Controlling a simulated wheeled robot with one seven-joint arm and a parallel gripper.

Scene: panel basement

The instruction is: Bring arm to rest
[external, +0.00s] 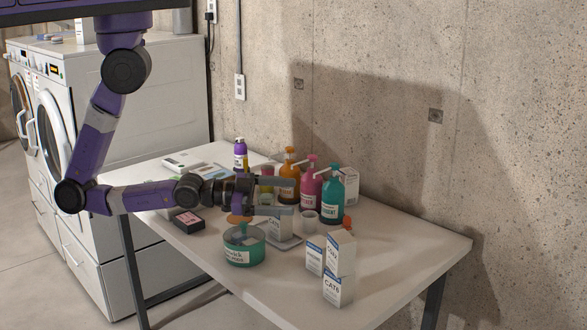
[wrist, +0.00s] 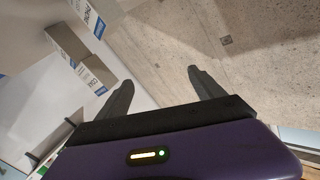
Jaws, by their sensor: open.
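My gripper (external: 278,196) is over the white table (external: 390,257), at the end of my purple arm, with its fingers pointing right in the external view. The fingers are apart and nothing shows between them. The gripper sits above and among the table items, close to the pump bottles and a white box. In the wrist view my gripper (wrist: 160,88) also shows two dark separated fingers, with the concrete wall behind them. Whether a finger touches any item cannot be told.
A green tin (external: 244,248) stands below my gripper. Orange (external: 289,185), pink (external: 311,190) and teal (external: 332,198) pump bottles stand close behind. White cartons (external: 339,270) stand right. Washing machines (external: 110,130) are at left. The table's right end is bare.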

